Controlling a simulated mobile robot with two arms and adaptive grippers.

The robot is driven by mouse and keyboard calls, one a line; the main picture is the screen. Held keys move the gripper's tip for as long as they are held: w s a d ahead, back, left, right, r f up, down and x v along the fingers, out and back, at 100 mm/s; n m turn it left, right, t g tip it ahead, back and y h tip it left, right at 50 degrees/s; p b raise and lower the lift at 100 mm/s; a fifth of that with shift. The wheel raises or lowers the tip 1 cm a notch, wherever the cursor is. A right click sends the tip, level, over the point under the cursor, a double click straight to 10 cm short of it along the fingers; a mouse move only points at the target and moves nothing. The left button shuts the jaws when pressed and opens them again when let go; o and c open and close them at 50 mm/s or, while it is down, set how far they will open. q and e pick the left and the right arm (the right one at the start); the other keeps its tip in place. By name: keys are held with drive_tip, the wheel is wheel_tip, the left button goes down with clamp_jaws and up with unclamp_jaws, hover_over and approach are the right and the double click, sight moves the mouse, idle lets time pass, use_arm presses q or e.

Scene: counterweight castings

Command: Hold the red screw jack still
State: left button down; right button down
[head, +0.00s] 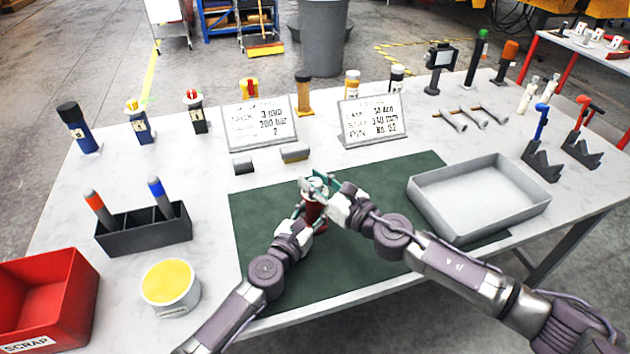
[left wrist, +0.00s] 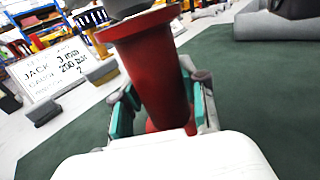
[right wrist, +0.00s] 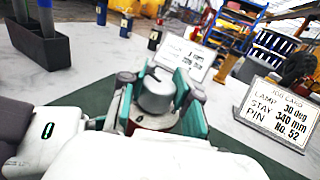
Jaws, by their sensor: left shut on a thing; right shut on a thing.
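The red screw jack (left wrist: 155,75) stands on the dark green mat (head: 265,278), its tapered red body widening to a rim at the top in the left wrist view. My left gripper (left wrist: 165,108) has its teal-padded fingers on either side of the red body and is shut on it. My right gripper (right wrist: 162,98) is shut on the grey round head (right wrist: 155,92) at the top of the jack. In the head view both grippers meet at the jack, with the right gripper (head: 318,186) above the left. The jack's base is mostly hidden.
A black holder (head: 145,234) with markers, a yellow-topped tub (head: 171,282) and a red scrap bin (head: 75,290) are at left. The mat's front is clear.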

drive_tip(key=m+t+h, duration=0.1)
drive_tip(key=h, duration=0.1)
drive_tip(key=m+t+h, duration=0.1)
drive_tip(key=m+h, duration=0.1)
drive_tip(key=shift+s+a+f+t, duration=0.1)
drive_tip(key=shift+t, duration=0.3)
drive_tip(key=shift+m+t+h, duration=0.6)
drive_tip(key=shift+m+h, duration=0.3)
drive_tip(key=shift+h, duration=0.6)
drive_tip(key=c, duration=0.8)
unclamp_jaws()
drive_tip(key=v, duration=1.2)
